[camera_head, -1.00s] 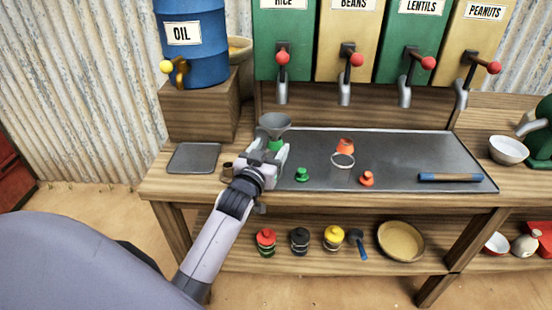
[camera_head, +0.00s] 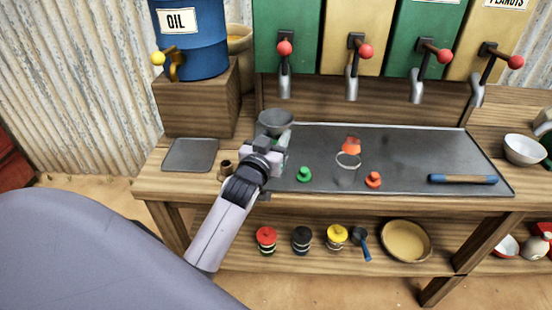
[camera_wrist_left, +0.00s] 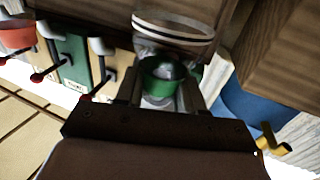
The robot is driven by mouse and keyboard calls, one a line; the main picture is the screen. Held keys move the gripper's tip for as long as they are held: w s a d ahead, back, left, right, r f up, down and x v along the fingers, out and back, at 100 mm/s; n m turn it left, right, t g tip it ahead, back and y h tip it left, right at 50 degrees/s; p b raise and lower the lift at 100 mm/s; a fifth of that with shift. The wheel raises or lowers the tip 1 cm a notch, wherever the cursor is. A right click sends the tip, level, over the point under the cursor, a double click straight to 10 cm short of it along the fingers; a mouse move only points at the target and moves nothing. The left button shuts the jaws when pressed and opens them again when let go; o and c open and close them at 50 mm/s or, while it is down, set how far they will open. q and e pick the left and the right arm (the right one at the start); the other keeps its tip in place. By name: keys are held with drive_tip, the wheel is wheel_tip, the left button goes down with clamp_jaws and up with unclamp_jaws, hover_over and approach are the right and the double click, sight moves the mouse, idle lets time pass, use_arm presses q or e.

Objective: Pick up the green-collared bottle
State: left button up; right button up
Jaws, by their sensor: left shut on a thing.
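My left gripper (camera_head: 276,148) is shut on the green-collared bottle, at the left end of the dark metal tray (camera_head: 420,155). In the left wrist view the green collar of the bottle (camera_wrist_left: 162,80) sits between the fingers, with clear glass and a pale ring beyond it. In the head view the gripper mostly hides the bottle. A grey funnel (camera_head: 275,122) shows just above and behind the gripper; I cannot tell whether it touches the bottle. My right gripper is not in view.
An orange-collared clear bottle (camera_head: 351,145) stands on the tray. A green stopper (camera_head: 304,175) and an orange stopper (camera_head: 373,180) are nearer the front edge. A blue-ended stick (camera_head: 463,180) lies at the right. The blue oil drum (camera_head: 194,45) stands at the back left.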

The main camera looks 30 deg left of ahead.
use_arm(q)
clamp_jaws()
